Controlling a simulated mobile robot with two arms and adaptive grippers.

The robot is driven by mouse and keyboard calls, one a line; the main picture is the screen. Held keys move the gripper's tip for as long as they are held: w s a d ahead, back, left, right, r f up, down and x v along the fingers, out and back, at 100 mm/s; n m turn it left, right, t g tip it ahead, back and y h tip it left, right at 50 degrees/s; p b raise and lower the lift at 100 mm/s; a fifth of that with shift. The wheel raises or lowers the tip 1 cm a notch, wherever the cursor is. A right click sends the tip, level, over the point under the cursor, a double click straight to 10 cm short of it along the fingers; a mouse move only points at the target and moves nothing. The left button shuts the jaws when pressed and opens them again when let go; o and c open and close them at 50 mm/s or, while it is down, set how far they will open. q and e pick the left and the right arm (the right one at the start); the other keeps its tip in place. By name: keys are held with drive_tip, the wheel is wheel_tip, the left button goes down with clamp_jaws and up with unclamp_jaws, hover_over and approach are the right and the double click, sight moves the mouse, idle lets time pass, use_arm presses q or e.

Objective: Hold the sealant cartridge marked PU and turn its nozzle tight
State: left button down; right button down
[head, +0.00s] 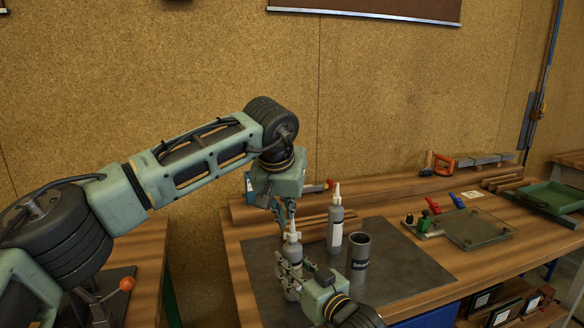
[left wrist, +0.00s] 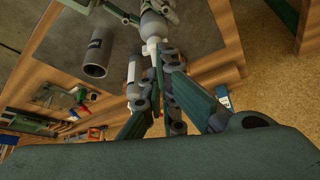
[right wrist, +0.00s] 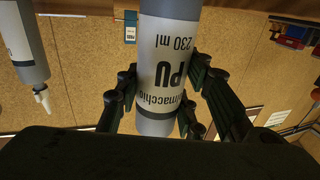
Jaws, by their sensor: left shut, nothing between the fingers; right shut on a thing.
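My left gripper (head: 288,213) is shut and empty, pointing down at the nozzle from above. In the left wrist view its fingertips (left wrist: 163,62) are close beside the white nozzle base (left wrist: 152,48); I cannot tell whether they touch.
A second cartridge (head: 335,232) with a white nozzle stands behind and right, near the left gripper. A dark grey tube (head: 358,252) stands beside it on the dark mat (head: 405,268). A glass frame (head: 475,230) with clamps lies farther right. The mat's right part is clear.

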use_arm(q)
wheel_tip(320, 180, up, 4)
drive_tip(key=shift+d+r, duration=0.1)
idle(0.4)
use_arm(e)
drive_tip(key=c, duration=1.1)
unclamp_jaws()
drive_tip(key=shift+s, duration=0.1)
